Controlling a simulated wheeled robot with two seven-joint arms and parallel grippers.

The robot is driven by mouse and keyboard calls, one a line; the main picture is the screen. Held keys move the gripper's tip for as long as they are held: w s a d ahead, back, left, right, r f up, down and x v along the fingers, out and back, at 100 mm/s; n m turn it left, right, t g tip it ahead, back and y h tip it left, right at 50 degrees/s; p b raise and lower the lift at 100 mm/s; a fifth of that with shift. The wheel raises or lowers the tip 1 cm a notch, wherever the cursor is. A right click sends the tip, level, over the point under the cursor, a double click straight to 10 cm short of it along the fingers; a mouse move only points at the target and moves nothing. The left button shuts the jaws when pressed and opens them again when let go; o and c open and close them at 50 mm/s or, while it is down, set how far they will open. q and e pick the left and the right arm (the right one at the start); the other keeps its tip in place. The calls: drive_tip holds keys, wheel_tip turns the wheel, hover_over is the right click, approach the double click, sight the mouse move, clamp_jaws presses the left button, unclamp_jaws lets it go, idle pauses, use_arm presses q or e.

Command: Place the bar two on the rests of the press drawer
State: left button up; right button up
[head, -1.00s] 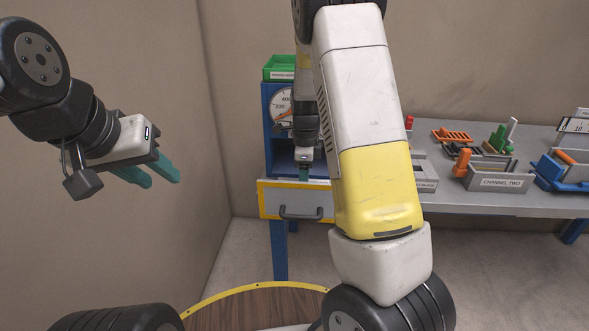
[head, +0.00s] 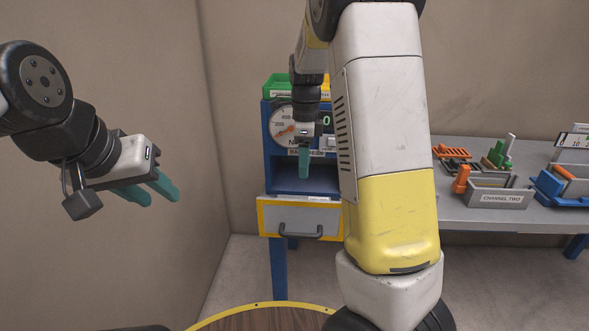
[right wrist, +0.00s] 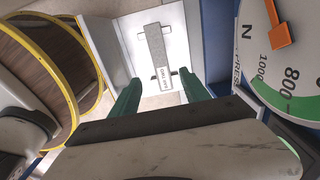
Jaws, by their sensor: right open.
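Bar two (right wrist: 156,47) is a grey bar with a white label. In the right wrist view it lies inside the open press drawer (right wrist: 122,30), lengthwise across what look like small dark rests; exact seating is hard to tell. In the head view the drawer (head: 287,217) shows its yellow-edged front, and the bar is hidden behind it. My right gripper (head: 304,162) is above the drawer, its green fingers (right wrist: 160,95) apart and empty, clear of the bar. My left gripper (head: 155,191) is at the left in free air, fingers apart and empty.
The blue press (head: 268,150) with its round dial (right wrist: 285,55) stands close beside my right gripper. A grey table (head: 480,212) at the right holds the channel two bin (head: 497,198), a blue fixture (head: 548,185) and an orange rack (head: 451,152). A green bin (head: 281,86) sits on the press.

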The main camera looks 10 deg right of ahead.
drive_tip(key=s+a+r+n+t+y, duration=0.1)
drive_tip(key=s+r+n+t, duration=0.2)
drive_tip(key=s+n, duration=0.8)
drive_tip(key=s+a+r+n+t+y, duration=0.1)
drive_tip(key=s+r+n+t, duration=0.2)
drive_tip(key=s+r+n, duration=0.5)
drive_tip(key=s+n, duration=0.2)
drive_tip(key=s, duration=0.3)
drive_tip(key=shift+s+n, duration=0.15)
drive_tip(key=shift+n, duration=0.25)
drive_tip(key=shift+a, duration=0.1)
drive_tip(key=shift+c, duration=0.4)
